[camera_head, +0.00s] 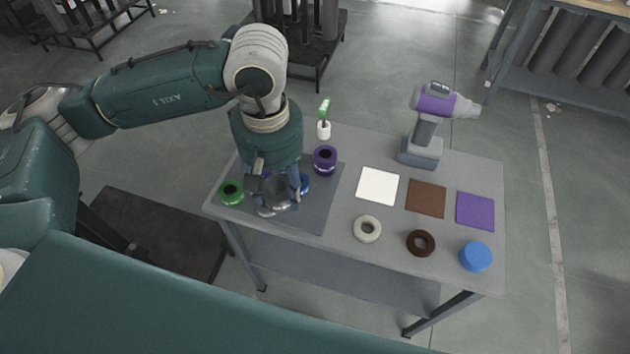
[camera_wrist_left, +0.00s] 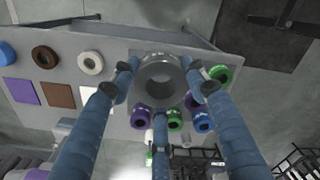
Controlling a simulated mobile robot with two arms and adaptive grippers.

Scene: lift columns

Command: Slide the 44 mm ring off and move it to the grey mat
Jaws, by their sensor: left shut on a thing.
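A thick grey ring (camera_wrist_left: 139,72) sits between the fingers of my left gripper (camera_wrist_left: 162,82) in the left wrist view. The gripper is shut on it. In the head view my left gripper (camera_head: 277,196) points down over the dark grey mat (camera_head: 322,208), and the grey ring (camera_head: 268,211) shows low beneath it, partly hidden by the fingers. I cannot tell whether the ring touches the mat or whether anything stands inside it. A size marking is not readable. My right gripper is not in view.
Close around stand a green ring (camera_head: 231,192), a purple ring (camera_head: 325,159) and a partly hidden blue ring (camera_head: 304,184). To the right lie white (camera_head: 378,186), brown (camera_head: 426,198) and purple (camera_head: 475,211) squares, white (camera_head: 367,229) and brown (camera_head: 421,243) rings, a blue disc (camera_head: 476,257) and a drill (camera_head: 425,125).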

